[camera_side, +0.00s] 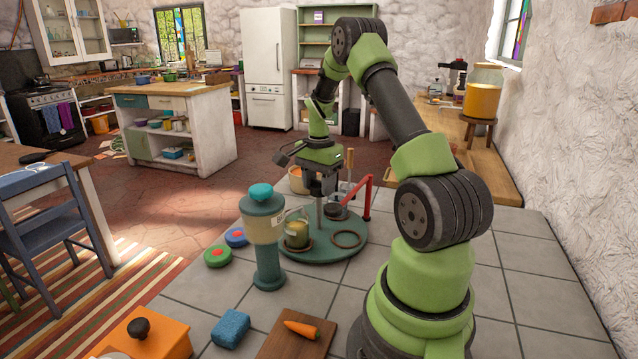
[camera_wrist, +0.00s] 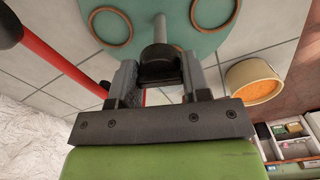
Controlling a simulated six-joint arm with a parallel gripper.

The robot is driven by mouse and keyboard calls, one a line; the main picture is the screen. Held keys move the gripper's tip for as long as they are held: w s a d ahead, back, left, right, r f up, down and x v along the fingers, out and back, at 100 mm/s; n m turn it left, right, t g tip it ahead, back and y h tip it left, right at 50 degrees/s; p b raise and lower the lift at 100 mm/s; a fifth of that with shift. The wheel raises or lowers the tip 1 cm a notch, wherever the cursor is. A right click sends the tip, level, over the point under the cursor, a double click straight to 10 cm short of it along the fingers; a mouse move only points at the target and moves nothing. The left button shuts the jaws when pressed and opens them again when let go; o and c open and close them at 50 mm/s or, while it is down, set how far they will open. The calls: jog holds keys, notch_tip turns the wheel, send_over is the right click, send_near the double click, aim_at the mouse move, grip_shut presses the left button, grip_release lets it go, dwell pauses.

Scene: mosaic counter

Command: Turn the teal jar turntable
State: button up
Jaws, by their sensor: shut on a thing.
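The teal turntable (camera_side: 325,248) lies on the tiled counter, with brown rings on its top; its teal disc and two rings also show in the wrist view (camera_wrist: 205,40). A grey post (camera_side: 319,214) rises from it. A glass jar with yellowish contents (camera_side: 297,233) stands on its left part in the side view. My gripper (camera_side: 321,190) is above the turntable at the post. In the wrist view, my gripper (camera_wrist: 160,75) is shut on a black knob (camera_wrist: 160,58) at the end of the post. The exact finger contact is partly hidden.
A red bar (camera_side: 367,198) stands close to the right of my gripper. A teal-lidded dispenser (camera_side: 265,230) stands in front of the turntable. A pot with orange contents (camera_wrist: 253,82) is behind. A blue sponge (camera_side: 230,328) and a carrot (camera_side: 301,329) on a board lie nearer.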

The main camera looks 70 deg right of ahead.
jog(key=shift+r+m, duration=0.1)
jog(key=shift+m, duration=7.1)
jog(key=o, duration=1.3)
jog(key=shift+r, duration=3.95)
